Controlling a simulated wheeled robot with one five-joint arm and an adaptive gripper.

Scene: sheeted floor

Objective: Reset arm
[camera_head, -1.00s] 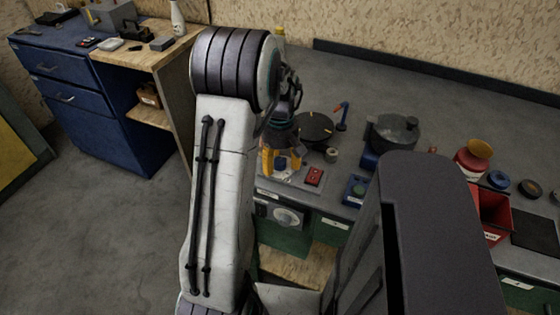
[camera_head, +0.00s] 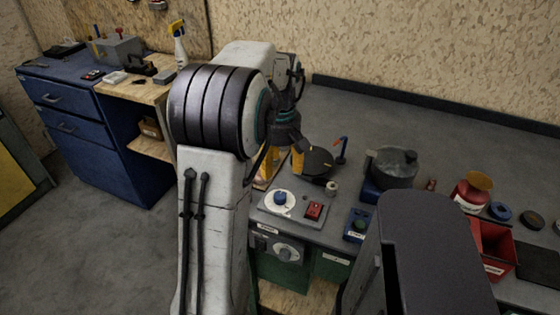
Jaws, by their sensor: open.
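My arm rises through the left middle of the head view, with its dark ribbed elbow at the top and the forearm reaching away behind it.
A blue drawer cabinet (camera_head: 75,125) and a spray bottle (camera_head: 179,45) stand left. Open floor lies front left.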

